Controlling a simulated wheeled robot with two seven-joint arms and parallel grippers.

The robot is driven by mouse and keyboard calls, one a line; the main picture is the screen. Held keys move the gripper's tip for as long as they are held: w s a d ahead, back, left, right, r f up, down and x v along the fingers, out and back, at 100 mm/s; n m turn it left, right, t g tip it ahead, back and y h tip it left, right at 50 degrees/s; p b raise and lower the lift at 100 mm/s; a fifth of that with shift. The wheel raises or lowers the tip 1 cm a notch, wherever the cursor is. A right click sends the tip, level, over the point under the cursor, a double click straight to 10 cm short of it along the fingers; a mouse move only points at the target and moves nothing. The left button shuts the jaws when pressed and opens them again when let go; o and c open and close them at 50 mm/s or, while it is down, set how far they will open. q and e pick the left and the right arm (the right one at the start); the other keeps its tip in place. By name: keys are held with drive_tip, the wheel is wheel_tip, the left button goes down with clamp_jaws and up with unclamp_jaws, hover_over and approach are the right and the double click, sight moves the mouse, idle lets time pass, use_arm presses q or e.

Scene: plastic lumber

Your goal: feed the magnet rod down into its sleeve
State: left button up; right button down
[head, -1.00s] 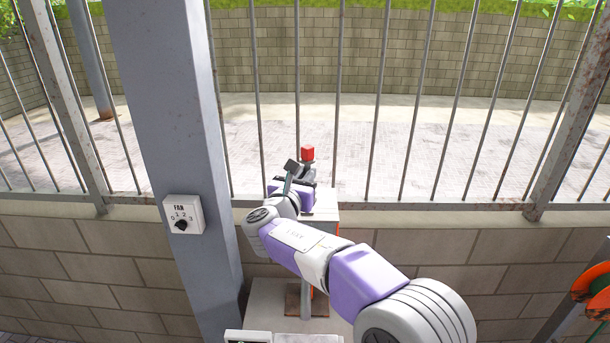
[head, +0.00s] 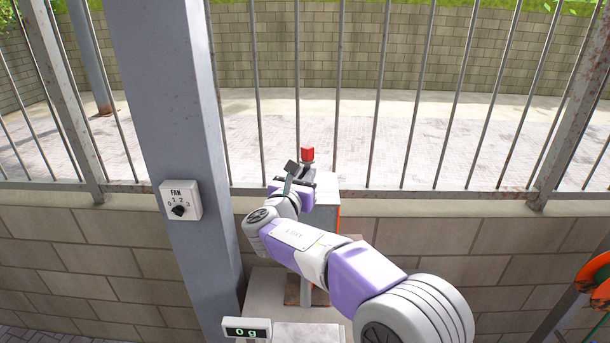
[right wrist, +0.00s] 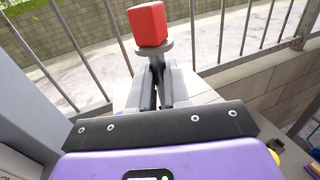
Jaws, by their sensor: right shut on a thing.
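My right gripper (head: 305,177) is shut on the magnet rod, whose red block-shaped top (head: 307,153) stands up above the fingers. In the right wrist view the red top (right wrist: 147,24) sits on a grey disc just over the fingertips (right wrist: 162,75). The rod's lower part is hidden by the fingers. I cannot make out the sleeve; the gripper and arm cover the area under the rod. My left gripper is not in view.
A pale box with an orange side (head: 325,215) stands behind my right wrist. A scale display reading 0 g (head: 246,329) is at the bottom. A grey pillar with a fan switch (head: 180,200) stands left. A barred fence (head: 400,193) on a block wall runs behind.

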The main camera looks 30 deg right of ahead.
drive_tip(key=shift+f+b, duration=1.8)
drive_tip(key=shift+f, duration=0.6)
drive_tip(key=shift+a+f+b, duration=0.1)
drive_tip(key=shift+f+b, duration=1.05)
drive_tip(key=shift+f, duration=0.55)
drive_tip(key=shift+s, duration=0.1)
drive_tip(key=c, duration=1.1)
unclamp_jaws()
drive_tip(key=shift+o, duration=0.3)
drive_tip(key=shift+s+a, duration=0.1)
drive_tip(key=shift+a, duration=0.05)
drive_tip(key=shift+s+a, duration=0.1)
drive_tip(key=shift+a, duration=0.1)
drive_tip(key=shift+t, duration=0.4)
drive_tip(key=s+a+r, duration=0.2)
drive_tip(key=s+a, duration=0.1)
drive_tip(key=s+a+r, duration=0.1)
drive_tip(key=a, duration=0.1)
drive_tip(key=shift+s+a, duration=0.1)
drive_tip(key=shift+s, duration=0.1)
